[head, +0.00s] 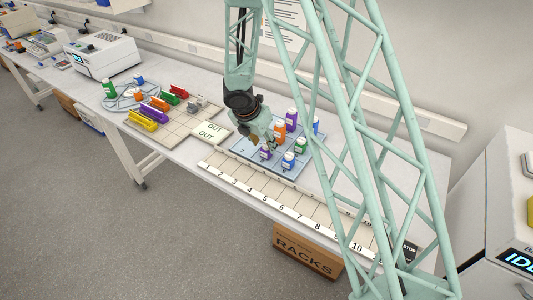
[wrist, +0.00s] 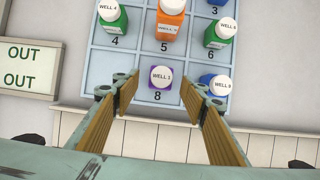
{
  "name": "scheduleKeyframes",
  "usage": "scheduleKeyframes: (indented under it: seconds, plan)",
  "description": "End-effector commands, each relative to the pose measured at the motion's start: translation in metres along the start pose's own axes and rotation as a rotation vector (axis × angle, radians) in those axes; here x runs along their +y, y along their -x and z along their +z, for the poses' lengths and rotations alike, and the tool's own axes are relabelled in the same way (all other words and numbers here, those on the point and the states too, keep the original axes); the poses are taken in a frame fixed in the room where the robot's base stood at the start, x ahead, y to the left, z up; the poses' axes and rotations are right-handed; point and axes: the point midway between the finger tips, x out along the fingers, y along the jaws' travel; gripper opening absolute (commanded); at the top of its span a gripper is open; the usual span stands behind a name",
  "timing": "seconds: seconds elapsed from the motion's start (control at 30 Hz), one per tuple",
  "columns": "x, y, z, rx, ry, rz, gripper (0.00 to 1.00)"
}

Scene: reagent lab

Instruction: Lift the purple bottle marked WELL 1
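The purple bottle marked WELL 1 (wrist: 162,77) stands upright in cell 8 of the blue tray (wrist: 132,83), its white cap facing the wrist camera. My gripper (wrist: 159,92) is open, with one finger to each side of the bottle in the wrist view and a gap showing on both sides. In the head view my gripper (head: 266,142) is over the tray's left part. Whether the fingertips are level with the bottle is unclear.
An orange bottle (wrist: 172,16), green bottles (wrist: 219,33) and a blue bottle (wrist: 217,85) stand in nearby cells; the blue one is close to my right finger. The OUT plate (head: 210,131) lies left of the tray. A numbered strip (head: 287,206) runs in front.

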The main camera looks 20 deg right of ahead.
Motion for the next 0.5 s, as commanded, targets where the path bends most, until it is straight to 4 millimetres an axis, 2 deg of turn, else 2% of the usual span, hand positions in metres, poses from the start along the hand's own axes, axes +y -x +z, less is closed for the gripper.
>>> scheduleKeyframes:
  seconds: [0.27,0.5]
  plan:
    - [-0.001,-0.005,0.0,0.0,0.001,-0.001,0.4]
    - [-0.002,-0.025,-0.001,0.001,0.0,-0.002,0.4]
